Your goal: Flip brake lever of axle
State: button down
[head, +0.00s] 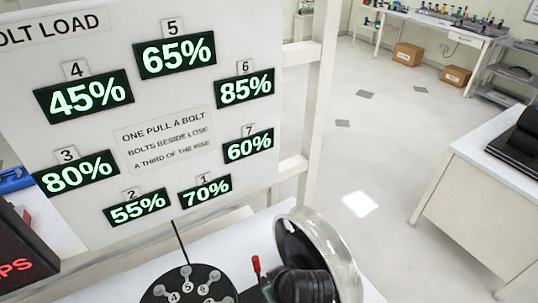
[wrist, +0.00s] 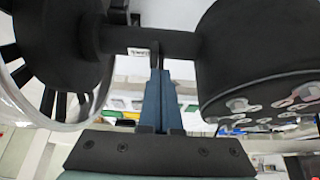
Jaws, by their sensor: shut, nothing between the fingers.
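The axle shows in the wrist view as a black horizontal shaft (wrist: 150,40) between a spoked wheel on the left and a black drum (wrist: 255,60) with bolts on the right. In the head view, a numbered black bolt disc (head: 188,286) and a clear-rimmed wheel (head: 335,255) stand at the bottom. A small red-tipped lever (head: 256,265) stands upright between them; it looks like the brake lever. My gripper (wrist: 161,76) is shut and empty, its blue fingers pointing up at the shaft; contact cannot be told. The lever is not clearly visible in the wrist view.
A white board (head: 160,145) with lit percentage displays stands behind the axle, held by a pale post (head: 318,100). A white bench (head: 480,170) with black items is at right. Open floor (head: 385,130) lies between, with cardboard boxes (head: 408,56) farther back.

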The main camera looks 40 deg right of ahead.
notch_tip(320, 180, up, 8)
jog(key=s+p, duration=0.1)
jog(key=p, duration=0.6)
jog(key=shift+a, duration=0.25)
jog(key=shift+f, duration=0.15)
dwell(0.4)
